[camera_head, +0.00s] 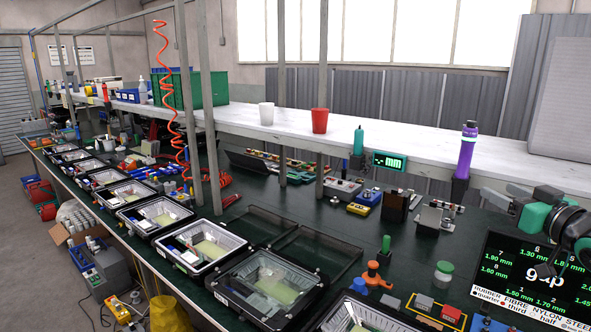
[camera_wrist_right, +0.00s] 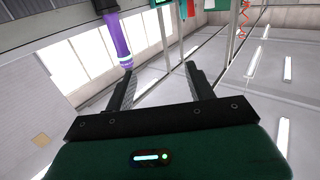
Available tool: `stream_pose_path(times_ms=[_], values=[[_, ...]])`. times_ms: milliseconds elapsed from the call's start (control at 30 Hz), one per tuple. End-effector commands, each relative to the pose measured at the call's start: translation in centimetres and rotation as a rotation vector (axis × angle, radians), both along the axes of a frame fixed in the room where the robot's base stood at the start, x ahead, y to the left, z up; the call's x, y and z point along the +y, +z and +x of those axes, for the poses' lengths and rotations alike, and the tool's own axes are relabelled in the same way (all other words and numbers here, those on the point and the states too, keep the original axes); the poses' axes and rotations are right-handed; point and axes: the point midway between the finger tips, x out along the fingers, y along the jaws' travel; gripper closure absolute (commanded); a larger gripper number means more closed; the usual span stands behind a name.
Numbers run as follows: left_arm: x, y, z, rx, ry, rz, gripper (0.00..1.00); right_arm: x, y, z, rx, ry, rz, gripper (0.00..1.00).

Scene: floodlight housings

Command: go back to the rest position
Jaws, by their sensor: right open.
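My right gripper (camera_head: 497,196) is at the right edge of the head view, raised above the dark green bench near a screen. In the right wrist view its two black fingers (camera_wrist_right: 159,72) stand apart with nothing between them. Beyond them I see the windows, wall and ceiling. My left gripper is not in the head view. The floodlight housings stand in a row along the bench; the nearest whole one (camera_head: 222,297) has a clear cover. Another housing (camera_head: 158,250) is farther left.
A purple bottle (camera_head: 467,150) stands behind the right gripper and shows in the wrist view (camera_wrist_right: 117,40). A black screen (camera_head: 510,255) with numbers is below the gripper. A red cup (camera_head: 320,121) and a white cup (camera_head: 267,114) stand on the shelf. Grey posts rise from the bench.

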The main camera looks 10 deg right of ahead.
Motion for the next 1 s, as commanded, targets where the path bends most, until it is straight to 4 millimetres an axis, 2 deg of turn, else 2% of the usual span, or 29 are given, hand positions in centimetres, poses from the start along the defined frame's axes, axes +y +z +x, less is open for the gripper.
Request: stream_pose_path(times_ms=[33, 167, 367, 567, 633, 767, 800, 900, 1000], values=[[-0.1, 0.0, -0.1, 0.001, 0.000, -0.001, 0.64, 0.0, -1.5, 0.1, 0.026, -0.006, 0.002, 0.45], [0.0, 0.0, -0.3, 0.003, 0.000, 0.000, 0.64, 0.1, -4.4, 0.1, 0.081, -0.021, -0.005, 0.45], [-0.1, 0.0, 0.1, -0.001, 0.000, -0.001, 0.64, 0.7, -10.1, -0.2, 0.187, -0.044, -0.017, 0.45], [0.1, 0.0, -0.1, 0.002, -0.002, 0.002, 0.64, 2.3, -17.7, -1.3, 0.337, -0.064, -0.035, 0.45], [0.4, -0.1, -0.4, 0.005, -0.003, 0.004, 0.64, 3.4, -21.5, -2.2, 0.413, -0.069, -0.041, 0.45], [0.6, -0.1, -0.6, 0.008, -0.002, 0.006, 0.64, 6.9, -29.7, -5.1, 0.592, -0.066, -0.062, 0.45], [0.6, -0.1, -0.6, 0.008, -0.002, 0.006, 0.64, 8.4, -32.1, -6.3, 0.649, -0.061, -0.069, 0.45], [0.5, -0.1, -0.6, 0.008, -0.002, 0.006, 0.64, 12.3, -37.4, -9.5, 0.788, -0.041, -0.087, 0.45], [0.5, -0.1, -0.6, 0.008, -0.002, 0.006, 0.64, 16.6, -41.3, -12.9, 0.914, -0.011, -0.101, 0.45]])
